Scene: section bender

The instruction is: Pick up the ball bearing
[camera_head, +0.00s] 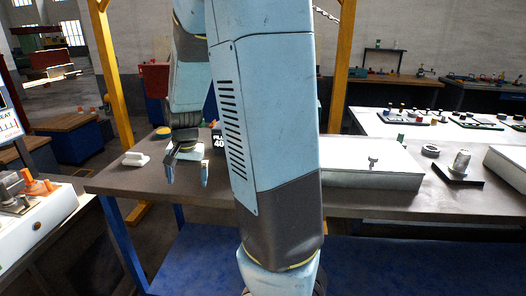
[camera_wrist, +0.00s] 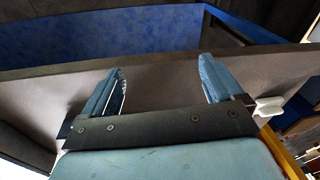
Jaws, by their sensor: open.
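A grey ring that looks like the ball bearing (camera_head: 430,150) lies on the table (camera_head: 350,201), to the right of a white box. My gripper (camera_head: 187,181) is open over the left part of the table, fingers pointing down, well left of the ring and apart from it. In the wrist view my gripper (camera_wrist: 161,69) shows two blue fingers spread wide with nothing between them but bare table top (camera_wrist: 165,95). The ring does not show in the wrist view.
A white box (camera_head: 372,168) with a small metal piece on top stands between my arm and the ring. A metal cylinder on a dark plate (camera_head: 459,173) is right of the ring. A small white object (camera_head: 134,159) lies at the left; it also shows in the wrist view (camera_wrist: 268,107).

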